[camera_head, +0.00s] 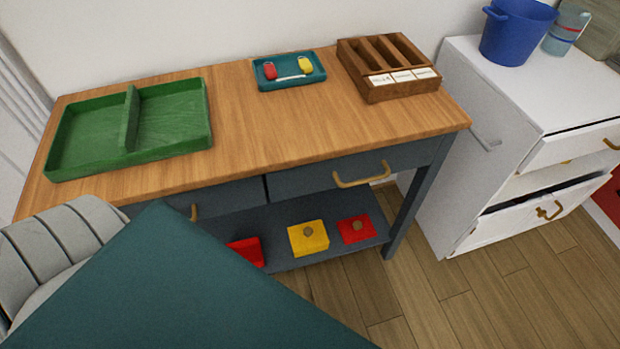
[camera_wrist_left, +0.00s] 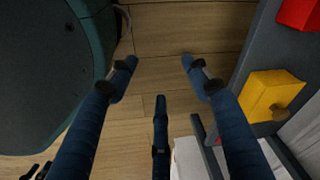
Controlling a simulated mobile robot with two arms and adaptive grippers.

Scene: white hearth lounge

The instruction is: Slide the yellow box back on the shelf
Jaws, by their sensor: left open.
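The yellow box (camera_head: 308,239) with a round brownish knob sits on the grey lower shelf (camera_head: 276,238) under the wooden tabletop, close to the shelf's front edge. It also shows at the right of the left wrist view (camera_wrist_left: 262,92), beside the shelf edge. My left gripper (camera_wrist_left: 158,70) has its dark blue fingers spread, with nothing between them. It points past the shelf's front, over the floor, with the yellow box to the right of its fingers and apart from them. My left gripper is hidden in the head view. My right gripper is not seen.
A red box (camera_head: 356,229) stands right of the yellow box, and another red box (camera_head: 247,251) stands left, partly hidden. Drawers with brass handles (camera_head: 362,175) are above the shelf. A white cabinet (camera_head: 480,140) stands at right. Wooden floor (camera_head: 440,290) is clear in front.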

